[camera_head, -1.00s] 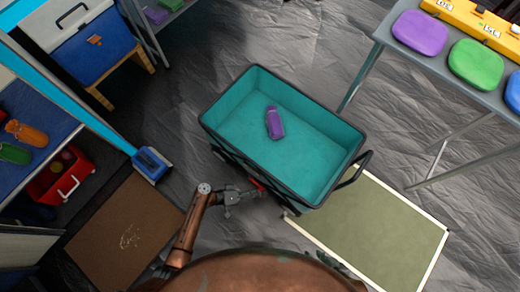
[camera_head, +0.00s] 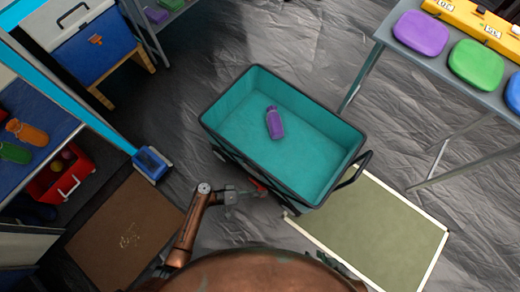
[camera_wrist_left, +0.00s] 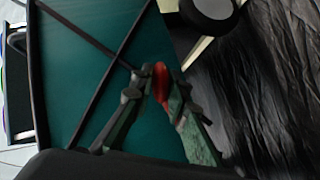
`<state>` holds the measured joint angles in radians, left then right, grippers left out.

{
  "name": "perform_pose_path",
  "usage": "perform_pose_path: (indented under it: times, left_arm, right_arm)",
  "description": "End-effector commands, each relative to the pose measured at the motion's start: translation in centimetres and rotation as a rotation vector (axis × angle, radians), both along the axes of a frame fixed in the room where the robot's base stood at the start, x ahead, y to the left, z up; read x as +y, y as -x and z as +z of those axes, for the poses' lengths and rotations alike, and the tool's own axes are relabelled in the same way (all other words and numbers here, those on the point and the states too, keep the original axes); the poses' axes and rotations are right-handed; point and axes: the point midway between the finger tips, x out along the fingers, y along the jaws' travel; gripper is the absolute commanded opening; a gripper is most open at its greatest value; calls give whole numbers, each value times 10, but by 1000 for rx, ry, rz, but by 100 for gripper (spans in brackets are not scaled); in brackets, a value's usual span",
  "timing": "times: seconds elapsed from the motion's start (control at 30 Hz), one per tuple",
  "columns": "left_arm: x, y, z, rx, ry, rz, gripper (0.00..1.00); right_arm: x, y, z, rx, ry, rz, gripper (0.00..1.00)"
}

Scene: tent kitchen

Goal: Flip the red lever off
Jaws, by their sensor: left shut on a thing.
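The red lever (camera_head: 258,185) is on the lower near side of the teal wagon (camera_head: 225,115). It looks small in the head view. In the left wrist view the red lever (camera_wrist_left: 161,78) stands between the fingertips, against the teal wagon wall (camera_wrist_left: 85,70). My left gripper (camera_head: 252,191) reaches the lever from the left, low beside the wagon. In the wrist view my left gripper (camera_wrist_left: 158,88) is shut on the lever. The lever's lower part is hidden by the fingers. My right gripper is not in view.
A purple bottle (camera_head: 274,122) lies in the wagon. The wagon's black handle (camera_head: 355,170) sticks out to the right over a green mat (camera_head: 375,225). A brown mat (camera_head: 125,230) and a blue box (camera_head: 151,164) are at the left. Grey floor between is free.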

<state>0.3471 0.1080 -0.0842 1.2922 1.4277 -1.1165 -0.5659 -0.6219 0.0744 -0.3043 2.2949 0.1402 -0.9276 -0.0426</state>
Motion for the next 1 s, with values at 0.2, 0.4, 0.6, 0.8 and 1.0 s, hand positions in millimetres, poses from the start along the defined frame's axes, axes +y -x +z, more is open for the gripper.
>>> perform_pose_path:
  times: [0.2, 0.4, 0.6, 0.8, 1.0]
  left_arm:
    - [-3, -6, 7, -14, 7, 1, 23]
    - [-2, -3, 4, -8, 4, 1, 28]
    - [3, -1, 3, -4, 1, 1, 28]
    - [32, 6, 12, -6, -2, 2, 28]
    - [70, 14, 27, -6, 0, 1, 28]
  right_arm:
    - [0, 0, 1, -1, 0, 0, 28]
    - [0, 0, 0, 0, 0, 0, 28]
    - [-2, 2, 0, 3, 3, 0, 28]
    - [-1, 1, 0, 2, 1, 0, 28]
    - [0, 1, 0, 1, 1, 0, 28]
